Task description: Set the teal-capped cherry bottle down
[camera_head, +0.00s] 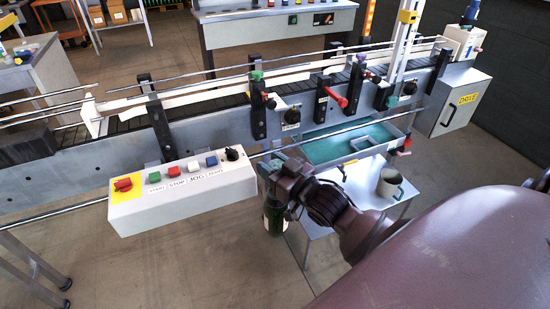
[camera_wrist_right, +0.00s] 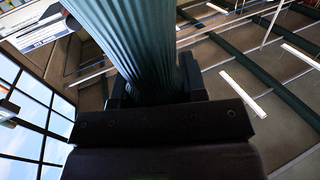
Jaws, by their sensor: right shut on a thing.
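The bottle (camera_head: 274,217) shows as dark green glass below my right gripper (camera_head: 274,180) in the head view, in front of the conveyor, to the right of the button box. My right gripper is shut on it. The gripper hides the upper part of the bottle there. In the right wrist view a ribbed teal surface (camera_wrist_right: 130,42), which looks like its cap, runs up from between the fingers. My left gripper is in neither view.
The conveyor (camera_head: 130,122) crosses the scene behind the gripper. The white button box (camera_head: 182,197) is close on the left. A small side table (camera_head: 345,205) with a mug (camera_head: 389,184) stands to the right, below a teal-lined tray (camera_head: 330,149). Brackets and a red-handled clamp (camera_head: 336,97) line the conveyor.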

